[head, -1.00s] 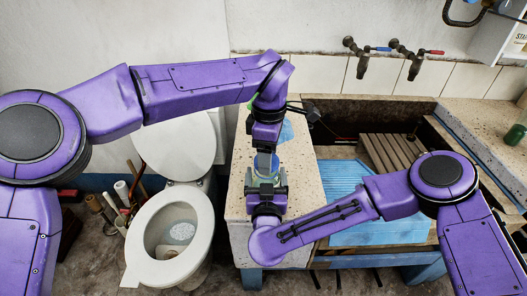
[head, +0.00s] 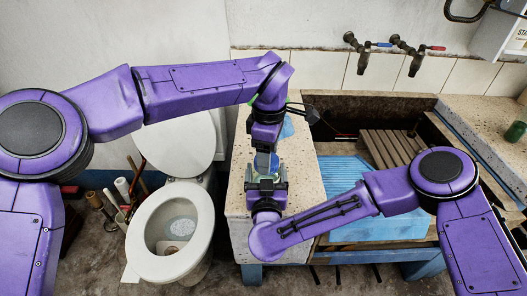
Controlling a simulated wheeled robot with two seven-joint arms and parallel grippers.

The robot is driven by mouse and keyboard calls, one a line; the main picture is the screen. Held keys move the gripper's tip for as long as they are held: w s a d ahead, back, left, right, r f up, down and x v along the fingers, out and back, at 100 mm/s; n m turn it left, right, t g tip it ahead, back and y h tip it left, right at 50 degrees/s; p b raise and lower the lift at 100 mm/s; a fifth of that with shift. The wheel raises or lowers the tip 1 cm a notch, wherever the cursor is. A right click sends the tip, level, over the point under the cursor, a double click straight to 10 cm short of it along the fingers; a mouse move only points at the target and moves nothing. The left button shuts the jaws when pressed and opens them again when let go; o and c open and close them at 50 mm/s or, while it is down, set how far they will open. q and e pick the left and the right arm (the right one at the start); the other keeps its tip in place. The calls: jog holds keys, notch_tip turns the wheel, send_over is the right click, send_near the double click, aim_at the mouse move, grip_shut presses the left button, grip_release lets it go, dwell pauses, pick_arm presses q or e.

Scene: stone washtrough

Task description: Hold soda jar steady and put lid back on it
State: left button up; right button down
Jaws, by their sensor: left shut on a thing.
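My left gripper (head: 267,161) points down over the stone ledge and is shut on a small blue-white piece (head: 269,164), which looks like the lid. My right gripper (head: 266,178) reaches in from the front, directly below it in the picture. A bit of greenish-blue (head: 259,171) shows between the two grippers and looks like the soda jar. Most of the jar is hidden by the grippers. I cannot tell whether lid and jar touch, or whether the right jaws are closed on the jar.
The speckled stone ledge (head: 240,205) lies under both grippers. A blue ribbed board (head: 345,178) and a wooden slatted rack (head: 390,148) are in the trough to the right. A toilet (head: 137,238) stands to the left. A green cup (head: 514,133) stands far right.

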pick_arm(q)
jog(key=m, duration=0.4)
jog(key=shift+m, duration=0.3)
jog(key=m, duration=0.3)
jog(key=shift+s, duration=0.15)
jog(key=m, duration=0.5)
jog(key=shift+a, duration=0.15)
jog(key=m, duration=0.3)
jog(key=o, duration=1)
jog(key=shift+r, duration=2.2)
